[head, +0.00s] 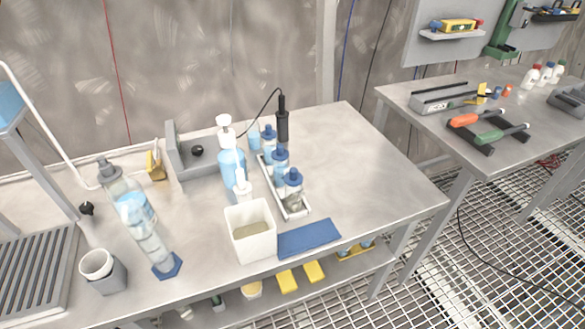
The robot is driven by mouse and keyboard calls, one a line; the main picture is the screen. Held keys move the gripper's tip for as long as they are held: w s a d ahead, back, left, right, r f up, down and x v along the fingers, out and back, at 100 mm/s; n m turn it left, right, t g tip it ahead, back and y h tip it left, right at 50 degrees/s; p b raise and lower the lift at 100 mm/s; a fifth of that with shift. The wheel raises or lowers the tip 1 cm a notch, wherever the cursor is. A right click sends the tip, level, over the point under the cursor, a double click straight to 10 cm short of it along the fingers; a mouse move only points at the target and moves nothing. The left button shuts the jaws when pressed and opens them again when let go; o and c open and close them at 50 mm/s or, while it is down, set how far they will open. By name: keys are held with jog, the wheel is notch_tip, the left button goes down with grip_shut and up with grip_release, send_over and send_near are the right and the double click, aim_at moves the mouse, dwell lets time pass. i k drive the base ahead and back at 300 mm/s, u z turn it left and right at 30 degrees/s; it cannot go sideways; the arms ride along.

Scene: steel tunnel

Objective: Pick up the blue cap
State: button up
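Several bottles with blue caps stand in a row in a white tray (296,213) on the near table. The front bottle's blue cap (293,175) is nearest. The middle blue cap (280,154) is behind it, and the rear blue cap (268,131) is farther back. A small blue object (497,92) lies on the right-hand table; it may be a loose cap, but it is too small to tell. I cannot tell which cap the task names. My gripper is not in this view.
A white square container (250,232), blue pad (308,238), pump bottle (230,160) and black upright tool (282,125) surround the tray. A tall clear cylinder (150,240) stands left. The near table (380,185) is clear at right; a gap separates the second table (420,115).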

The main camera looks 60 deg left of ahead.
aim_at(294, 178)
jog(key=i, duration=3.4)
jog(key=u, duration=4.3)
